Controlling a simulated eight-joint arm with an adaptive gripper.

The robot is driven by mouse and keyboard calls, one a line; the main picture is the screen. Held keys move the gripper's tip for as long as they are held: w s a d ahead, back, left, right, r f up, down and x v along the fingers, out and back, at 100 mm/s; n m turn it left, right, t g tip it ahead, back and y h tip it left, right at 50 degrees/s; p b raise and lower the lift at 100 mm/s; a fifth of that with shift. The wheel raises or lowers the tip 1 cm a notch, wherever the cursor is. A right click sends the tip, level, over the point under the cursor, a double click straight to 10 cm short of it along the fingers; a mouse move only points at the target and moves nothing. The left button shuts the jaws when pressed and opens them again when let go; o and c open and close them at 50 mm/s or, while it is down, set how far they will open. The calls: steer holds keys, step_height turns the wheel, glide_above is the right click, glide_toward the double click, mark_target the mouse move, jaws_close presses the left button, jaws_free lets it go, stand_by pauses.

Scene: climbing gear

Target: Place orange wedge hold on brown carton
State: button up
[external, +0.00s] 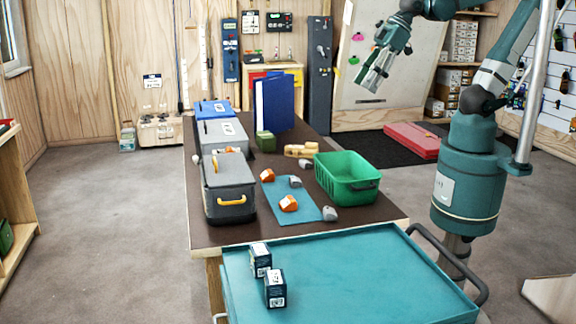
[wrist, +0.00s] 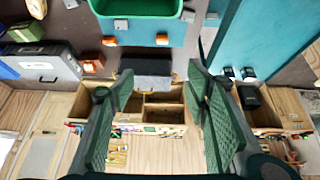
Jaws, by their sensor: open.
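Two orange holds lie on the blue mat on the dark table: one (external: 289,204) nearer the front, one (external: 269,176) farther back. They also show in the wrist view, the front one (wrist: 162,39) right of the back one (wrist: 109,41). I cannot tell which is the wedge. I cannot pick out a brown carton on the table with certainty; cardboard cartons (external: 460,45) stand on the back-right shelf. My gripper (external: 374,80) is open and empty, high above the table's back right. In the wrist view its fingers (wrist: 160,82) are spread wide.
A green crate (external: 348,180) stands right of the blue mat (external: 310,208). Grey toolboxes (external: 230,190), a blue binder (external: 275,104) and a small olive box (external: 266,142) line the left and back. Two dark boxes (external: 275,288) stand on the blue tray (external: 370,280) in front.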

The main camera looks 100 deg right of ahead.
steer(key=s+a+f+t, duration=0.1)
steer(key=s+a+f, duration=0.1)
steer(key=s, duration=0.4)
steer(key=shift+s+a+f, duration=0.25)
steer(key=shift+a+f, duration=0.05)
steer(key=shift+f, duration=0.6)
